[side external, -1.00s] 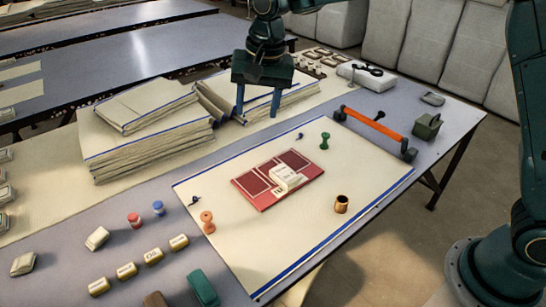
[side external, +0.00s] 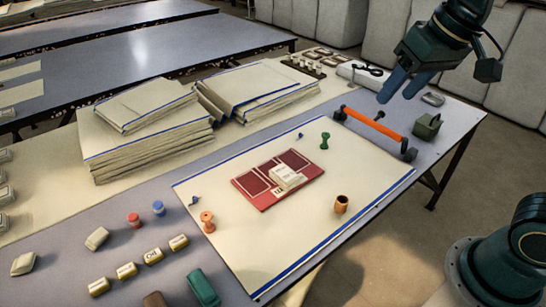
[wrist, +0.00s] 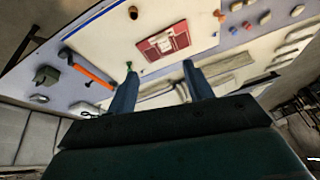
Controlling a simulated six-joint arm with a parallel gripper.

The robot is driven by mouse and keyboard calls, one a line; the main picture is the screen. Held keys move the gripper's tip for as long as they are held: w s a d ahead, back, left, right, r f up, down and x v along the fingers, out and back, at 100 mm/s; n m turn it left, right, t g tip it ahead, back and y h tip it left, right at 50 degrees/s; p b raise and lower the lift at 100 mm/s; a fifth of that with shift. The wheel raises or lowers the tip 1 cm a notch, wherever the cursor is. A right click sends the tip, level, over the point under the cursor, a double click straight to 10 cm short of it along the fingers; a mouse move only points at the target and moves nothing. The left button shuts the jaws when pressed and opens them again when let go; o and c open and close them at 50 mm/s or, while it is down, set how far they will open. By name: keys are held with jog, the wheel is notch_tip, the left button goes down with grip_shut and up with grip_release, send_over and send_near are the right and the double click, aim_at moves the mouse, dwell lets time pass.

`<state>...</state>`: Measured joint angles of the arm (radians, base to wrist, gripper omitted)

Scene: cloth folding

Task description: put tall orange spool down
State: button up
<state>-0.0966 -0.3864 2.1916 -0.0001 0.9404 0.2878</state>
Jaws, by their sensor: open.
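The tall orange spool (side external: 207,222) stands upright on the left part of the cream cloth (side external: 240,255), near its edge. It also shows small at the top of the wrist view (wrist: 220,16). My gripper (side external: 395,94) is open and empty, high above the table's far right end. It is well away from the spool. In the wrist view its two fingers (wrist: 159,68) are spread with nothing between them.
A red panel (side external: 262,190) with a pale block, a green spool (side external: 324,140) and a copper cup (side external: 341,204) are on the cloth. An orange-handled bar (side external: 373,125) lies behind it. Folded cloth stacks (side external: 150,145) stand at the back left.

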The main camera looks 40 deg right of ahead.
jog(key=s+d+f+n+t, duration=0.1)
jog(key=s+d+f+n, duration=0.1)
jog(key=s, duration=0.7)
jog(key=shift+s+d+f, duration=0.35)
jog(key=shift+s+f, duration=0.05)
jog(key=shift+f, duration=0.45)
dwell(0.3)
